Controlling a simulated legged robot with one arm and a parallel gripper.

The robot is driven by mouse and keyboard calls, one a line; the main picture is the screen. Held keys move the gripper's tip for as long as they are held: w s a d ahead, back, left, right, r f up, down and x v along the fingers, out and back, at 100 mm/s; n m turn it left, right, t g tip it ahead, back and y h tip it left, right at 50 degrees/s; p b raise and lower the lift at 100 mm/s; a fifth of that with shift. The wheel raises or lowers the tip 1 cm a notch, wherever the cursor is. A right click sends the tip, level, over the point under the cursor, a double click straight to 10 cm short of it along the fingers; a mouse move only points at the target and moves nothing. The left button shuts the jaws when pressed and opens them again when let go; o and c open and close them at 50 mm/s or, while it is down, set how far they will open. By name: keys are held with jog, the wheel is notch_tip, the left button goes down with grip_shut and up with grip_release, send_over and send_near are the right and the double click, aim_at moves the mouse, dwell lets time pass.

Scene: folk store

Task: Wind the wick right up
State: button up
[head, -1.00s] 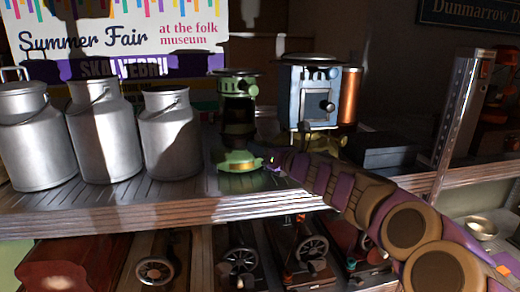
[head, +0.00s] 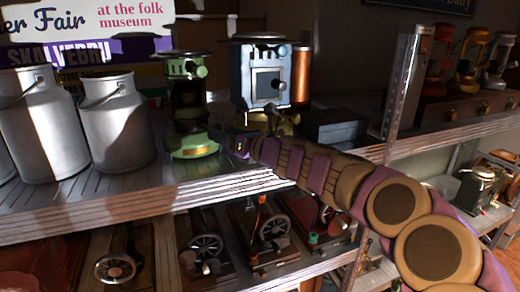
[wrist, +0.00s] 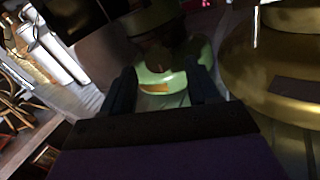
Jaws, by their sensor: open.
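A green stove (head: 187,100) with a dark flat top and a wide round base stands on the upper shelf in the head view. A pale blue stove (head: 250,75) with a brass base stands right of it, with a dark knob on its front. My gripper (head: 238,146) is in front of the gap between the two, near the green base. In the wrist view my gripper (wrist: 162,88) is open, its dark fingers framing the green base (wrist: 160,78) beyond them. The brass base (wrist: 245,75) is at right. No wick is visible. I cannot tell whether my gripper touches anything.
Milk cans (head: 113,120) stand left on the shelf (head: 110,195). A dark box (head: 333,127) and a metal upright (head: 405,80) are on the right. Sewing-machine-like items with handwheels (head: 205,248) fill the shelf below. Lanterns (head: 470,50) stand at far right.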

jog(key=b+v, duration=0.1)
jog(key=v, duration=1.2)
jog(key=shift+f, duration=0.1)
